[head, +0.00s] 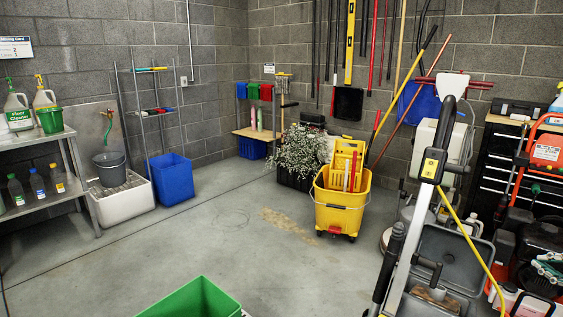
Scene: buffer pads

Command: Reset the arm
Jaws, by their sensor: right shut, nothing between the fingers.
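My left gripper is not in view. No buffer pad can be told for certain; a small brownish item (437,296) lies in the grey bin.
A yellow mop bucket (340,206) stands mid-floor. A green bin (192,300) is at the bottom edge. A floor machine handle with a yellow cord (470,240) and other equipment crowd the right. Shelves and a blue bin (171,180) stand left. The centre-left floor is clear.

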